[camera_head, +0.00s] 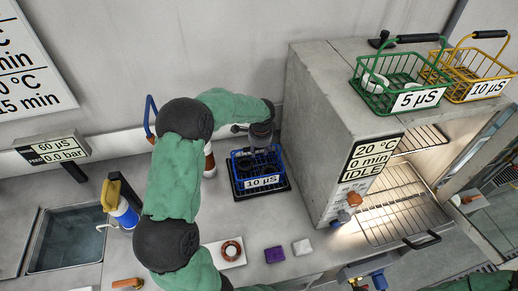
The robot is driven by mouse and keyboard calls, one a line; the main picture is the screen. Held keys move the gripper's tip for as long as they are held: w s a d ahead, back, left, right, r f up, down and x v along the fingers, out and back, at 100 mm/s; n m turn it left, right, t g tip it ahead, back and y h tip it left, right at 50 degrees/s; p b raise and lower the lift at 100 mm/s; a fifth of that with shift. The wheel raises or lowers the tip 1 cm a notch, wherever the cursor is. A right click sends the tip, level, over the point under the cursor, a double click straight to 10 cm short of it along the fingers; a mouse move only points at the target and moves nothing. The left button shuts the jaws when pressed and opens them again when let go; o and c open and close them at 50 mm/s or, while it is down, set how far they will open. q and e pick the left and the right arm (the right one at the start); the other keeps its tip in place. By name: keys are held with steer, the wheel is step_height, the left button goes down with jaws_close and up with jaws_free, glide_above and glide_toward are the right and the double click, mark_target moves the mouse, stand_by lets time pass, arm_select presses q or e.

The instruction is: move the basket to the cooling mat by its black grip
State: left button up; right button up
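A blue wire basket (276,163) with a white "10 µS" label stands upright on a black mat (240,192) on the bench, left of the grey oven. Dark pieces show inside it. My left gripper (261,138) reaches in from the left and points down over the back of the basket. Its fingers are small and dark here, so I cannot tell whether they are open or closed. The basket's black grip is not clearly visible; the gripper covers that area. My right gripper is not in view.
The grey oven (325,130) stands open, with wire racks (400,205) inside. Green (375,98) and yellow (462,88) baskets sit on top. A ring on a white tile (228,252), a purple block (274,254) and a white block (302,247) lie in front. A sink (70,240) is left.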

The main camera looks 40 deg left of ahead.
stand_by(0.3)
arm_select(q)
steer(key=shift+r, duration=0.25)
step_height(320, 180, up, 12)
steer(key=s+d+p, duration=0.1)
steer(key=p, duration=0.1)
steer(key=shift+s+d+f, duration=0.2)
steer(key=shift+s+d, duration=0.05)
steer(key=shift+d, duration=0.15)
